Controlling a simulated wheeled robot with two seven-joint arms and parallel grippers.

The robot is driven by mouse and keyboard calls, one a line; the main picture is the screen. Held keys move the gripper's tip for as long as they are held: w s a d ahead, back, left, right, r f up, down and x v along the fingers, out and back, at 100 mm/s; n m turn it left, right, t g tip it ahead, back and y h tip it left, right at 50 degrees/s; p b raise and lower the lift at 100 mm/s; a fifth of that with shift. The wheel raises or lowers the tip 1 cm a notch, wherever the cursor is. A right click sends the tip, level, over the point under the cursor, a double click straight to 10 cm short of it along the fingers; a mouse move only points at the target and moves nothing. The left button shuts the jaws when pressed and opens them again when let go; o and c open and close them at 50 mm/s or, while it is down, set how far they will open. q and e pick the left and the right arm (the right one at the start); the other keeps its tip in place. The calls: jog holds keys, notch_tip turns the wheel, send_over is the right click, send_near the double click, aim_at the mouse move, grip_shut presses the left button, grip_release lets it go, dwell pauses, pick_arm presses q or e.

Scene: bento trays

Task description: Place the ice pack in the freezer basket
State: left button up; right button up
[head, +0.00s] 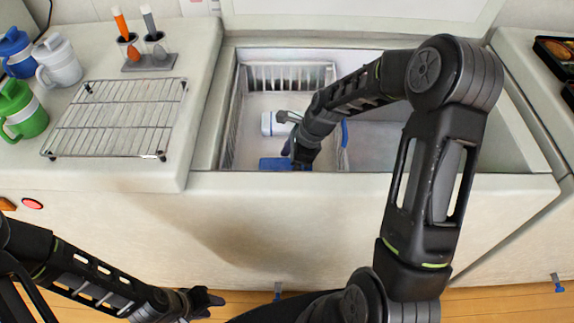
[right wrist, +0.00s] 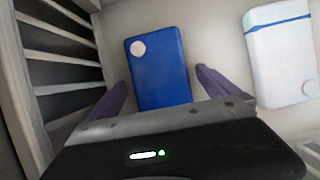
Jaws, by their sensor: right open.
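The freezer basket (head: 290,73), with slatted white walls, sits in the left part of the open chest freezer. A blue ice pack (head: 270,163) lies low in it near the front. The right wrist view shows this blue pack (right wrist: 160,75) with a round white cap, lying between the spread fingers of my right gripper (right wrist: 162,82). That gripper is open; I cannot tell whether it touches the pack. A white pack with a blue stripe (head: 268,123) lies behind; it also shows in the right wrist view (right wrist: 282,60). My left gripper (head: 205,300) is outside, below the freezer front.
The freezer's front rim (head: 450,183) runs below my right arm, which reaches over it. A blue piece (head: 344,133) shows at the basket's right side, partly hidden. The left counter holds a wire rack (head: 118,115) and mugs (head: 60,62). The freezer's right part looks mostly empty.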

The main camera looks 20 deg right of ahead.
jog(key=p+v, duration=0.1)
jog(key=v, duration=1.1)
jog(key=shift+r, duration=0.15)
dwell(0.4)
